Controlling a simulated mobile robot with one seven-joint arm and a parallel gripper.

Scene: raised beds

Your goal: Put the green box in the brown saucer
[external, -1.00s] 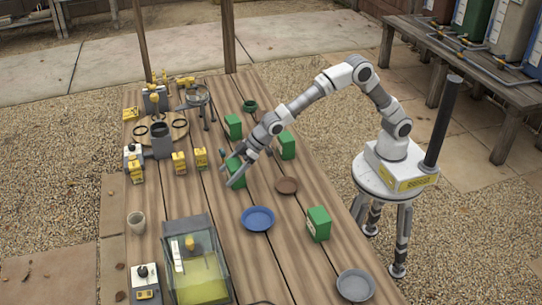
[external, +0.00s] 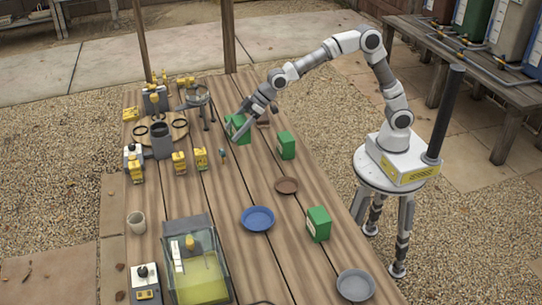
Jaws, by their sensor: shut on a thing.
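The brown saucer (external: 287,185) lies empty on the wooden table, right of the middle. My gripper (external: 241,135) is shut on a green box (external: 236,124) at the far part of the table, beyond the saucer and to its left. The fingers and arm partly cover the box, and its height above the table is hard to tell. A second green box (external: 287,146) stands just beyond the saucer. A third green box (external: 318,224) stands nearer, to the right of the blue saucer. Another green box may be hidden behind the held one.
A blue saucer (external: 258,219) and a grey saucer (external: 355,286) lie on the near side. A glass tank (external: 197,262) stands at the near left. Yellow boxes (external: 180,163), a grey cylinder and a tripod stand fill the far left. The table around the brown saucer is clear.

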